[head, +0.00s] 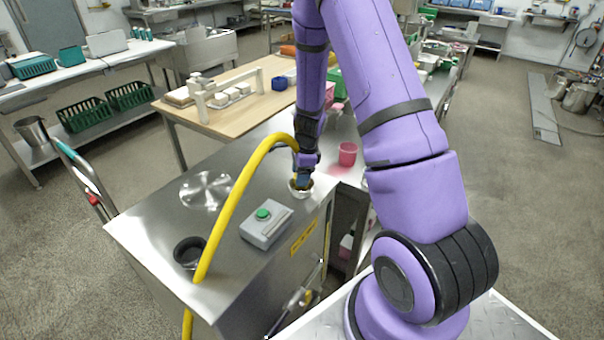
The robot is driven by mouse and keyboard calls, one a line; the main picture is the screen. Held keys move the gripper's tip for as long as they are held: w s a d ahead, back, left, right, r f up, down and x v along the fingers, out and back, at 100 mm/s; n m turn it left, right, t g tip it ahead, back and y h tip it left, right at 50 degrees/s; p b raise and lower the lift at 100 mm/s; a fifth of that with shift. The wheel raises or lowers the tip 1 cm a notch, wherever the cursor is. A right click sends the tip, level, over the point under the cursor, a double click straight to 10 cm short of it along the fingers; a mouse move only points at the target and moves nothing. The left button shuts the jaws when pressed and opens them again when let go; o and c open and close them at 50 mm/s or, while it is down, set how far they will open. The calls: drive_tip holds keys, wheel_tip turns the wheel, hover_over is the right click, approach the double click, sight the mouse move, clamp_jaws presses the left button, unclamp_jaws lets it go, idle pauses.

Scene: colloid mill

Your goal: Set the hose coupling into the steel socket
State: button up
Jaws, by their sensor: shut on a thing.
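A thick yellow hose (232,205) rises from the lower left and arches over to my gripper (304,176). My gripper points down and is shut on the hose coupling at that end, which it mostly hides. Directly below is a small round, pale-rimmed steel socket (301,190) on the steel machine top, near its right edge. The gripper's tips and the coupling overlap the socket's opening. I cannot tell whether the coupling is inside the socket or just above it.
The steel machine top (150,225) also holds a grey box with a green button (266,226), a black round cup (188,253) and a shiny disc (207,189). A pink cup (347,153) stands right of the gripper. A wooden table (225,115) stands behind.

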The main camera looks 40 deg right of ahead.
drive_tip(key=shift+f, duration=0.15)
drive_tip(key=o, duration=1)
